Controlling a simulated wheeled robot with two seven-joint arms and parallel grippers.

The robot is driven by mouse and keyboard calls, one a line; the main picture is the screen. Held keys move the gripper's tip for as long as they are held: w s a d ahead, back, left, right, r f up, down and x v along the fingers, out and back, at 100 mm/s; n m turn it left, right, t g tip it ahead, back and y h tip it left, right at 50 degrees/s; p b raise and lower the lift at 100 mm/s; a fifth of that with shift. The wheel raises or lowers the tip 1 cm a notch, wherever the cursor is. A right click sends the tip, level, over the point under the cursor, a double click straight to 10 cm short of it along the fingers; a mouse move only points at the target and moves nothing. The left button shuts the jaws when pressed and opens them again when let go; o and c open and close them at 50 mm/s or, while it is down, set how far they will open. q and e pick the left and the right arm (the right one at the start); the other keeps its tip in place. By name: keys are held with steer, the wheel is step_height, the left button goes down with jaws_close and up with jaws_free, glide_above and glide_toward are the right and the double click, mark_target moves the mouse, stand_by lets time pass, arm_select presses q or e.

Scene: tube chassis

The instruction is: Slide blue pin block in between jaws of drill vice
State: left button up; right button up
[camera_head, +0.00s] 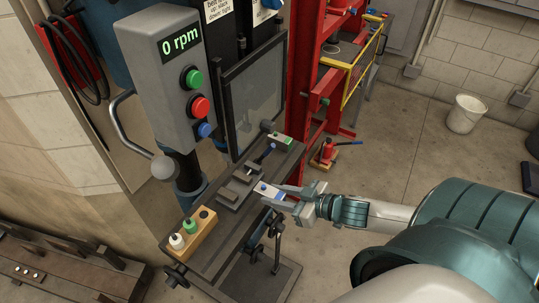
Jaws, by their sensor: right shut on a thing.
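The blue pin block (265,188), a small pale piece with blue on top, is at the right side of the drill table. My right gripper (279,194) comes in from the right and is shut on its near end. The drill vice (232,192) is a dark grey block assembly on the table, just left of the pin block. The pin block is close to the vice jaws; I cannot tell whether it touches them or is partly between them. My left gripper is not in view.
A control box (178,85) reading 0 rpm with a lever stands above the table (215,262). A wooden rack (203,231) with small bottles sits at its near left end. A clear guard (254,100) stands behind the vice. A red press frame (303,70) stands behind.

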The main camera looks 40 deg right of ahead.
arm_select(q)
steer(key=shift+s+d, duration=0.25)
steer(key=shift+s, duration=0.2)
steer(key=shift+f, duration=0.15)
arm_select(e)
steer(key=shift+w+a, duration=0.1)
steer(key=shift+w, duration=0.05)
